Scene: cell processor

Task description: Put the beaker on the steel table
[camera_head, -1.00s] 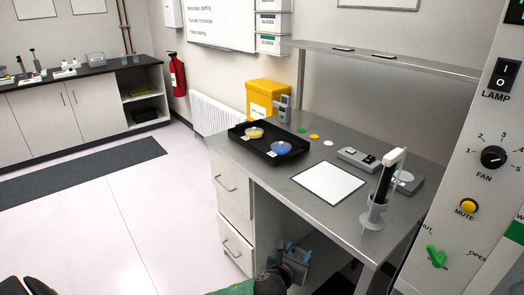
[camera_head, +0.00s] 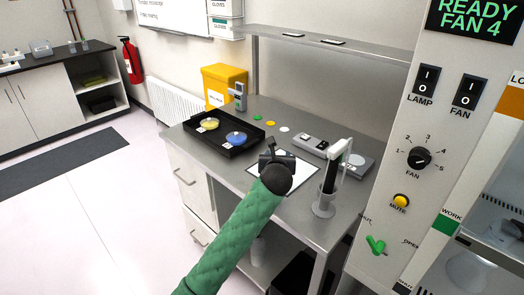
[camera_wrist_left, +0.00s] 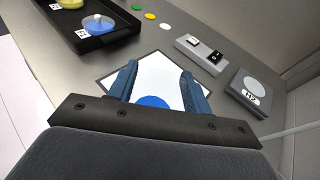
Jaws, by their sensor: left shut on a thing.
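The steel table (camera_head: 300,212) stands in the middle of the head view. My left gripper (camera_head: 277,160) is over the table's white mat (camera_head: 309,171). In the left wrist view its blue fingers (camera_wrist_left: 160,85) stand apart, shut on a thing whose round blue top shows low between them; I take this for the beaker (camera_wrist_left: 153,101). The gripper hides the beaker in the head view. I cannot tell whether the beaker touches the mat. My right gripper is not in view.
A black tray (camera_head: 222,151) with a yellow dish (camera_head: 209,123) and a blue dish (camera_head: 236,138) lies left of the gripper. A switch box (camera_head: 314,146) and a small scale (camera_head: 358,163) are behind. A shelf (camera_head: 330,48) overhangs the back.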

